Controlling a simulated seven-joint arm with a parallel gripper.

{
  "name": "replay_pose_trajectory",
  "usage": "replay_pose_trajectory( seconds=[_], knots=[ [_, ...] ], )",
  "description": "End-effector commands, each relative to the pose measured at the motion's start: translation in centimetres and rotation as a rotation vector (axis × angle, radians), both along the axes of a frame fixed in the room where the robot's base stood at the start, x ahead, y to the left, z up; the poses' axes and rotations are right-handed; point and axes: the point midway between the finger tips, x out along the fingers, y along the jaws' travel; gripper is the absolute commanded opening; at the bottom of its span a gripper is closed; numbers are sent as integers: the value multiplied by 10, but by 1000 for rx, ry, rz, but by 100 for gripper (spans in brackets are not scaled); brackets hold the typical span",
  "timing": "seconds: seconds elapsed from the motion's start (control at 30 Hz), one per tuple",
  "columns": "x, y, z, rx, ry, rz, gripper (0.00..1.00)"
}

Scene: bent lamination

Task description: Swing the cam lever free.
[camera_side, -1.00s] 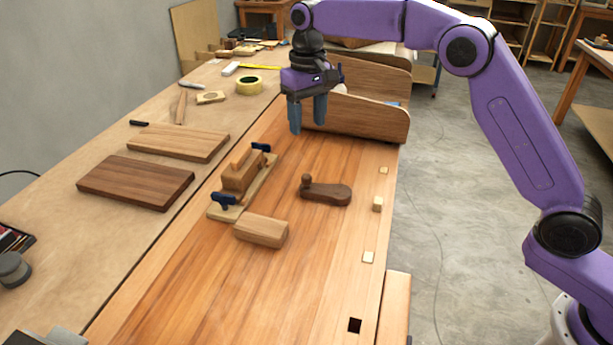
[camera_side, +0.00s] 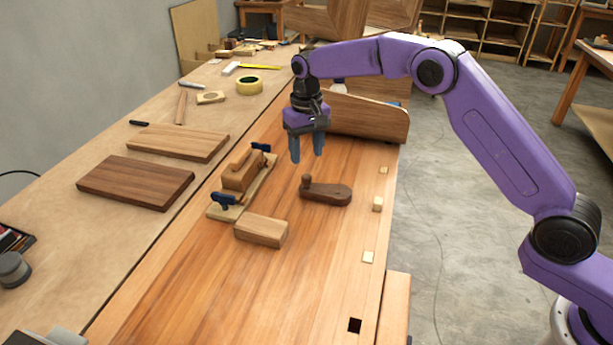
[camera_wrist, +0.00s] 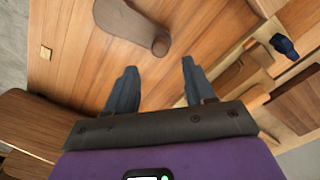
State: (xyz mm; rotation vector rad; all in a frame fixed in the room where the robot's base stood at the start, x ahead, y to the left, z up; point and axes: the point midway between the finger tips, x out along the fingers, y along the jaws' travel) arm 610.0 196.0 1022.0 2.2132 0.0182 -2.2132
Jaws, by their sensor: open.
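The cam lever (camera_side: 326,194) is a dark brown wooden piece with a rounded body and an upright knob at its left end. It lies on the bench top; in the wrist view it (camera_wrist: 130,24) shows beyond the fingertips. My gripper (camera_side: 307,158) is open and empty, its blue-grey fingers pointing down above the bench, behind the lever's knob and apart from it. The open fingers also show in the wrist view (camera_wrist: 158,66), with bare bench between them.
A wooden jig (camera_side: 242,172) with blue clamps (camera_side: 224,201) stands left of the lever. A light wood block (camera_side: 261,230) lies in front. An upright curved wooden board (camera_side: 366,118) stands behind my gripper.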

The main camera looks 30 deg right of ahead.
Motion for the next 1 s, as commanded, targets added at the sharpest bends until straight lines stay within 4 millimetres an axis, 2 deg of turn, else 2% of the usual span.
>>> replay_pose_trajectory(
  seconds=[0.2, 0.4, 0.6, 0.9, 0.97, 1.0],
  knots=[
    [-1, 0, -42, -2, 5, 0, 53],
    [0, 0, -69, -1, 2, 0, 53],
    [0, 0, -81, 0, 1, 0, 53],
    [0, 0, -83, 0, 0, 0, 53],
    [0, 0, -83, 0, 0, 0, 34],
    [0, 0, -82, 0, 0, 0, 21]
  ],
)
